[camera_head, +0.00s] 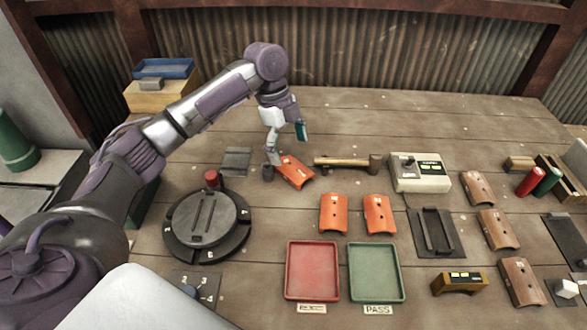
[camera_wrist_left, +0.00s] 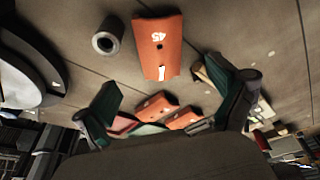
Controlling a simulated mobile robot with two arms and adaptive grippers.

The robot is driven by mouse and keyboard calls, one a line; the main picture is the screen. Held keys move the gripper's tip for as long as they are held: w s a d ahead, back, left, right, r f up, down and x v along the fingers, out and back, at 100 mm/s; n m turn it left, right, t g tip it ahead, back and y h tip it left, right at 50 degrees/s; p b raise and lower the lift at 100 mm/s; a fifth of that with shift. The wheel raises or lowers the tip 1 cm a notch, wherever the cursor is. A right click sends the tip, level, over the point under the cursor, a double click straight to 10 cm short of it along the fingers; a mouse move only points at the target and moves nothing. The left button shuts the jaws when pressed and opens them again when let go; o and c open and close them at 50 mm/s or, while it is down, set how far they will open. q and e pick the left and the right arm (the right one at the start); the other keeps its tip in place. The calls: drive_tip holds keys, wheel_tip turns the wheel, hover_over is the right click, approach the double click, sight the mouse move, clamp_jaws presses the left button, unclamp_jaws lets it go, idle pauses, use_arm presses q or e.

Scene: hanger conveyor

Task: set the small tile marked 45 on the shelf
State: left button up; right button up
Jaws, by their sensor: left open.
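The orange curved tile marked 45 (camera_wrist_left: 160,48) lies on the table, its number and a white mark facing up in the left wrist view. In the head view it is the tilted orange tile (camera_head: 297,174) just below my left gripper (camera_head: 285,147). My left gripper is open and empty, above and apart from the tile. Its two green-padded fingers also show spread in the left wrist view (camera_wrist_left: 168,105). I cannot make out for certain which thing is the shelf. My right gripper is not in view.
A small dark cylinder (camera_head: 267,173) stands close left of the tile; a hammer (camera_head: 342,162) lies to its right. Two orange tiles (camera_head: 333,213) (camera_head: 378,214) lie nearer, above a red tray (camera_head: 312,270) and green tray (camera_head: 376,272). A round dark turntable (camera_head: 236,249) sits left.

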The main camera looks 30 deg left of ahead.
sight(293, 166)
use_arm(q)
drive_tip(key=x, duration=0.3)
drive_tip(key=p+x, duration=0.1)
drive_tip(key=shift+w+a+f, duration=0.1)
drive_tip(key=shift+a+f, duration=0.1)
drive_tip(key=shift+f, duration=0.3)
drive_tip(key=shift+d+f, duration=0.1)
drive_tip(key=shift+f, duration=0.35)
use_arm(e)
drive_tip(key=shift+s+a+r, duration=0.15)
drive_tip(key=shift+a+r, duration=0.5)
